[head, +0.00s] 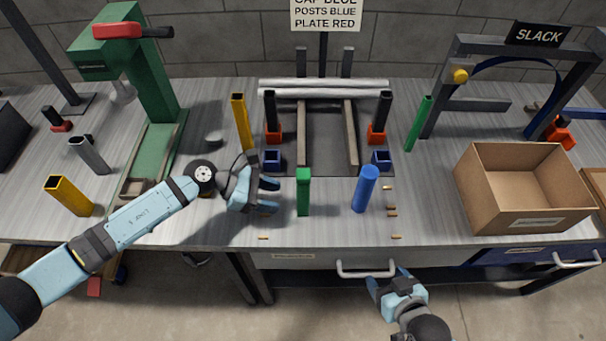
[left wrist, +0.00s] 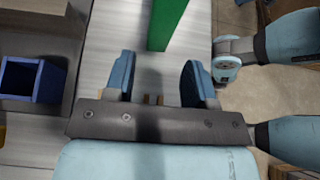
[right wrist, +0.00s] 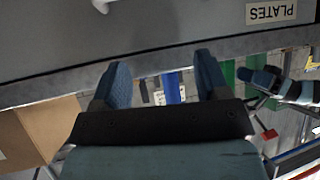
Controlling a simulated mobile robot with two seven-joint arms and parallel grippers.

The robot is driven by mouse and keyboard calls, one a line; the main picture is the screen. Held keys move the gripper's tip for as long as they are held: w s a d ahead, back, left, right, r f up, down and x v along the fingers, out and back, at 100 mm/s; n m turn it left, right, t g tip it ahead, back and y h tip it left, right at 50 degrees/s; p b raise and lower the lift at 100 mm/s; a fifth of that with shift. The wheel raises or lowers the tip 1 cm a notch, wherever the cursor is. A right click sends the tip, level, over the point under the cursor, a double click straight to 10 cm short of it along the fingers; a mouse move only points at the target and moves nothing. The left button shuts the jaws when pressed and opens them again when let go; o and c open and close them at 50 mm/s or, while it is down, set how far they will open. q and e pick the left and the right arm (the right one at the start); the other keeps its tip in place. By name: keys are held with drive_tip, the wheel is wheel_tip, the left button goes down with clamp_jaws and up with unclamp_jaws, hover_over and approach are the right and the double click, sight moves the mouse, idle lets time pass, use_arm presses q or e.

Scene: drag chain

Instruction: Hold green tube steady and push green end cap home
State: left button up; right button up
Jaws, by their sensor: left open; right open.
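The green tube (head: 303,198) stands upright near the front of the bench. Its top is a slightly wider green piece that looks like the green end cap (head: 303,173); I cannot tell how far down it sits. My left gripper (head: 272,195) is open and empty, just left of the tube, with its fingers pointing at it. In the left wrist view the green tube (left wrist: 167,22) shows ahead, beyond the fingertips and apart from them. My right gripper (head: 388,277) is open and empty, in front of the bench edge near the drawer handle.
A blue tube (head: 365,190) stands right of the green one, with small brass pins (head: 391,210) beside it. An open cardboard box (head: 525,190) is at the right. A green press (head: 150,100), yellow posts (head: 241,122) and a thin green post (head: 419,123) stand around.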

sight(298, 204)
use_arm(q)
drive_tip(key=b+x, duration=0.1)
drive_tip(key=x, duration=0.5)
drive_tip(key=shift+f+b, duration=0.1)
drive_tip(key=shift+b, duration=0.25)
drive_tip(key=shift+d+f, duration=0.25)
drive_tip(key=shift+d, duration=0.4)
drive_tip(key=c, duration=0.6)
